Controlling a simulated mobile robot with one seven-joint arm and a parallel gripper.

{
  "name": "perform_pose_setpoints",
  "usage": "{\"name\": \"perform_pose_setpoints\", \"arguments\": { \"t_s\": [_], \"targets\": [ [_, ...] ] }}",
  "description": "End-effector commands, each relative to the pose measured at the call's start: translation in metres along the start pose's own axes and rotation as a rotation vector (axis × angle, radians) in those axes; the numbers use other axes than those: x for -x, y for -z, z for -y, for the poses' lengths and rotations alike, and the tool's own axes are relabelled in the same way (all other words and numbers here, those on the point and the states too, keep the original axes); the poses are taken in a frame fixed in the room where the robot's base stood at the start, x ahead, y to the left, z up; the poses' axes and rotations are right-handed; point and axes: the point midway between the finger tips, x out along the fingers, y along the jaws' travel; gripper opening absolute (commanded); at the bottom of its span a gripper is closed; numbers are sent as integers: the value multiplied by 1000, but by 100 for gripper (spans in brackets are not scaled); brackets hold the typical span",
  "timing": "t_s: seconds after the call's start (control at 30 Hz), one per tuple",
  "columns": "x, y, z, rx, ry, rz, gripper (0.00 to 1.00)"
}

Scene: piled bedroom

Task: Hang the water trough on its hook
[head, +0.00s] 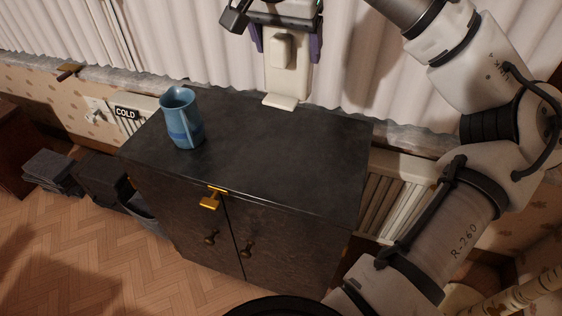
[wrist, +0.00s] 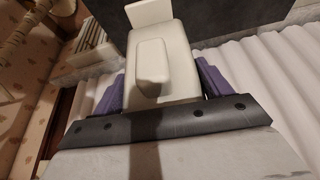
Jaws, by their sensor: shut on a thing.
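The water trough appears to be the cream-white piece (head: 284,82) at the top middle of the head view, with a raised block on its face and a lip at its lower end. My gripper (head: 288,45) is shut on it, one purple finger on each side. In the wrist view the trough (wrist: 178,40) lies between the purple fingers of my gripper (wrist: 160,85). It is held at the back of the dark cabinet, in front of the curtain; I cannot tell whether it touches the top. A yellow hook (head: 210,203) hangs at the cabinet's front top edge.
A blue mug (head: 181,118) stands on the left of the dark cabinet top (head: 280,150); the rest of the top is clear. White radiators show left, by a COLD sign (head: 128,113), and right (head: 392,205). A white curtain (head: 190,35) hangs behind.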

Motion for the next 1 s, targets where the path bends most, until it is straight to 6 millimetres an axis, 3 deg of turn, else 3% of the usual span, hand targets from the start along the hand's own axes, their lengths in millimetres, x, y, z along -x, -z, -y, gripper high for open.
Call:
{"name": "perform_pose_setpoints", "arguments": {
  "t_s": [0.27,0.37,0.8,1.0],
  "targets": [
    [-4,-2,0,0,1,-1,37],
    [-19,-8,0,2,1,3,37],
    [-119,-50,0,1,3,3,37],
    [-139,-58,0,0,2,0,37]
  ]
}}
